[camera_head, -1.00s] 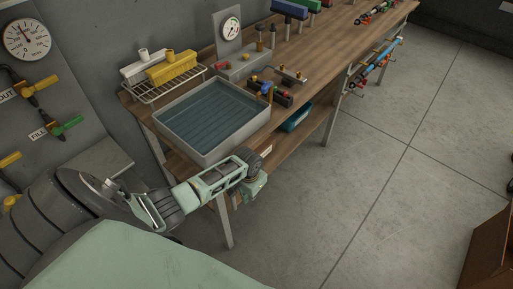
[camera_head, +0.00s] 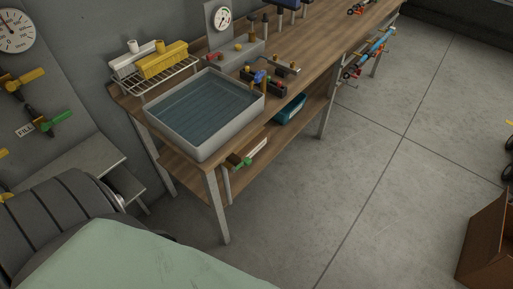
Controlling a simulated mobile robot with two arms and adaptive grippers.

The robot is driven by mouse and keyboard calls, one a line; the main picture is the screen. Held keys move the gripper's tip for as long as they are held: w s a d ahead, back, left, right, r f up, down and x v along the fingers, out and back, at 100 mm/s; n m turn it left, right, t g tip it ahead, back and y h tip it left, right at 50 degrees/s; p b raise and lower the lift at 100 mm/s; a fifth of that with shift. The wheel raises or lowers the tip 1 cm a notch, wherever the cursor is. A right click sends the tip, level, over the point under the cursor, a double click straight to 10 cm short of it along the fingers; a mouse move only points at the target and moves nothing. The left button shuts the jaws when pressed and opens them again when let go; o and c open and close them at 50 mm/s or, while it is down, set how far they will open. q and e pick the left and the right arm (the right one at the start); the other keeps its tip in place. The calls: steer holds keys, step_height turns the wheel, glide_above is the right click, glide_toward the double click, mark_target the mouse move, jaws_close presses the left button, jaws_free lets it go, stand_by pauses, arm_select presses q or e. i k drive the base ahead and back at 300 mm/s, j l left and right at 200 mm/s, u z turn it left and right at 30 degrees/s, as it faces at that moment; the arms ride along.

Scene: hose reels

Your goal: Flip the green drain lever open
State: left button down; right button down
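A small valve with a green drain lever (camera_head: 244,163) sits under the front edge of the workbench, just below the grey basin (camera_head: 188,150). A yellowish fitting shows at the lever's left end, and a pale label plate is beside it. The lever is too small to tell surely whether it is open or closed. The basin holds bluish water. My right gripper is not in view.
Another green-handled valve (camera_head: 55,121) is on the wall panel by a "FILL" label. The wooden workbench (camera_head: 318,45) carries a gauge, fittings and a wire rack (camera_head: 151,78). A teal bin (camera_head: 290,110) is on the lower shelf. The grey floor (camera_head: 300,215) in front is clear.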

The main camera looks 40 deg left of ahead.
mark_target(246, 161)
steer(key=u, duration=0.4)
steer(key=j+u, duration=0.1)
steer(key=u, duration=0.3)
steer(key=i+u, duration=0.1)
steer(key=u, duration=0.7)
steer(key=i, duration=0.05)
